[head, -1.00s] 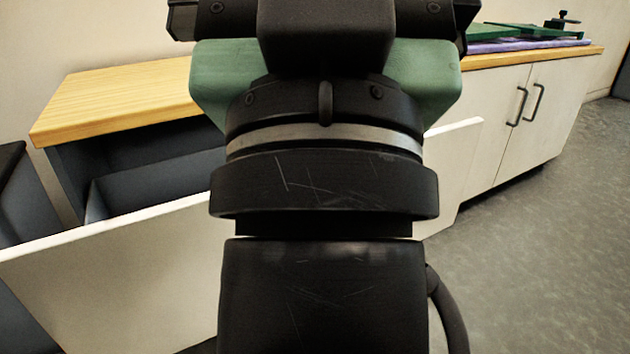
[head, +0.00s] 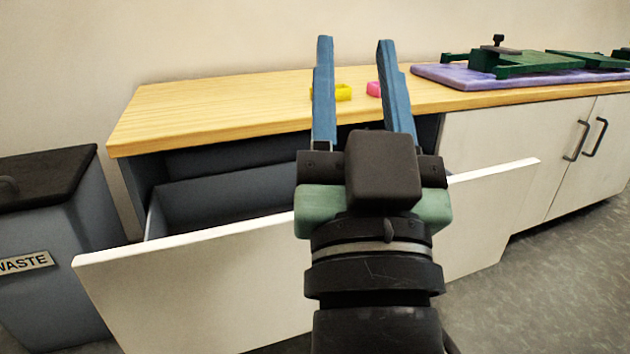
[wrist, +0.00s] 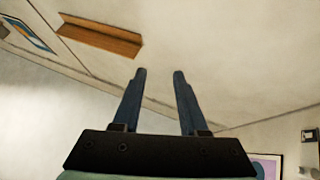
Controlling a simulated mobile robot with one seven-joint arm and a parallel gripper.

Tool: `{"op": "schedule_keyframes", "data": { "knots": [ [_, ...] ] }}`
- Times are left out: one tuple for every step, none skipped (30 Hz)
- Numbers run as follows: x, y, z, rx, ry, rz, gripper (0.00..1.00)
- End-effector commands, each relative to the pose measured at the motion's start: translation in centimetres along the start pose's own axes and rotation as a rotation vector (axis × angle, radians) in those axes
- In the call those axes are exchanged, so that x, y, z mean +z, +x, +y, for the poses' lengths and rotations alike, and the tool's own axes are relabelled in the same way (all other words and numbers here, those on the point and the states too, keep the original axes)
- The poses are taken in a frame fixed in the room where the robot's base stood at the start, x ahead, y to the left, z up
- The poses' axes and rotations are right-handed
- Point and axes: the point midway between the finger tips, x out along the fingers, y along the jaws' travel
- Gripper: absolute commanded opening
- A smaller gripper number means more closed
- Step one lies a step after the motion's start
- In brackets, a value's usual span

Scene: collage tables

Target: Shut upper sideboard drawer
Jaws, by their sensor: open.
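The upper drawer (head: 210,278) of the sideboard (head: 215,110) is pulled out, its white front standing well forward of the cabinet. Its dark interior (head: 220,195) shows behind the front, and the part I see looks empty. My gripper (head: 355,42) is open and empty, with its two blue fingers pointing up. In the head view it covers the middle of the drawer front's top edge; I cannot tell whether any part touches it. In the wrist view the fingers (wrist: 160,72) stand apart with nothing between them, facing wall and ceiling.
A waste bin (head: 50,240) stands left of the sideboard. On the wooden top are a yellow item (head: 344,93), a pink item (head: 374,89), and a purple mat (head: 440,76) with green clamp-like tools (head: 520,65). Closed cupboard doors (head: 530,150) are at right; open floor (head: 570,280) lies below them.

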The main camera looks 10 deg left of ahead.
Motion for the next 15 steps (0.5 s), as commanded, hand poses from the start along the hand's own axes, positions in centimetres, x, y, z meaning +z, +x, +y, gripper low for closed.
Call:
{"op": "schedule_keyframes", "data": {
  "knots": [
    [1.7,0.6,-0.3,-0.025,0.072,-0.097,0.32],
    [3.1,0.3,-0.6,-0.041,0.120,-0.146,0.26],
    [4.8,-0.2,-1.0,-0.059,0.186,-0.209,0.19],
    [6.0,-0.7,-1.3,-0.072,0.238,-0.253,0.14],
    [7.2,-1.3,-1.6,-0.080,0.292,-0.298,0.08],
    [8.6,-2.2,-2.1,-0.089,0.364,-0.353,0.01],
    [9.5,-3.0,-2.4,-0.094,0.420,-0.393,0.00],
    [10.3,-3.8,-2.8,-0.096,0.478,-0.432,0.00],
    [11.3,-5.0,-3.3,-0.095,0.558,-0.480,0.00],
    [11.9,-5.9,-3.7,-0.092,0.618,-0.514,0.00],
    [12.3,-6.9,-4.1,-0.086,0.679,-0.545,0.00],
    [12.8,-8.3,-4.6,-0.076,0.763,-0.584,0.00],
    [13.1,-9.3,-5.0,-0.065,0.827,-0.611,0.00],
    [13.3,-10.4,-5.3,-0.052,0.891,-0.636,0.00],
    [13.4,-11.8,-5.8,-0.030,0.978,-0.664,0.00]
  ]
}}
